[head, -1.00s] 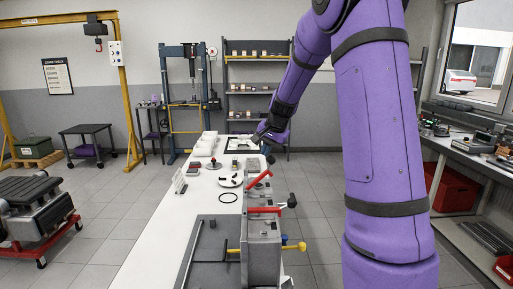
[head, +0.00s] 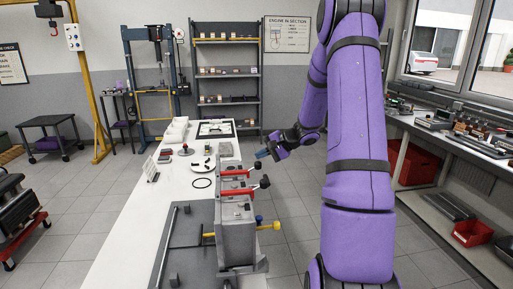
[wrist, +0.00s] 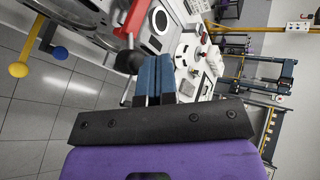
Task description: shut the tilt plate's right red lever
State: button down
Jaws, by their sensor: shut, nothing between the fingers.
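The tilt plate fixture (head: 236,232) stands at the near end of the white bench. Two red levers lie across its top: a far one (head: 234,172) and a near one (head: 238,191), each ending in a black knob on the right. Both look close to flat. Which one is the right lever is not clear from the view. My gripper (head: 262,154) is shut and empty, with its blue fingers just beyond the far lever's knob. In the wrist view the blue fingers (wrist: 155,75) are together, beside a black knob (wrist: 128,62) and a red lever (wrist: 135,18); contact is unclear.
A yellow knob (head: 276,226) and a blue knob (head: 259,218) stick out on the fixture's right side. The floor right of the bench is open.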

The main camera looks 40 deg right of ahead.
jog(key=shift+s+d+f+t+y, duration=0.15)
jog(key=shift+f+y, duration=0.1)
jog(key=shift+f, duration=0.2)
jog(key=shift+s+d+f+t+y, duration=0.15)
jog(key=shift+f+y, duration=0.1)
jog(key=shift+f, duration=0.2)
jog(key=shift+f, duration=0.1)
jog(key=s+d+r, duration=0.6)
jog(key=r, duration=0.3)
jog(key=shift+s, duration=0.15)
jog(key=shift+a, duration=0.1)
dwell(0.4)
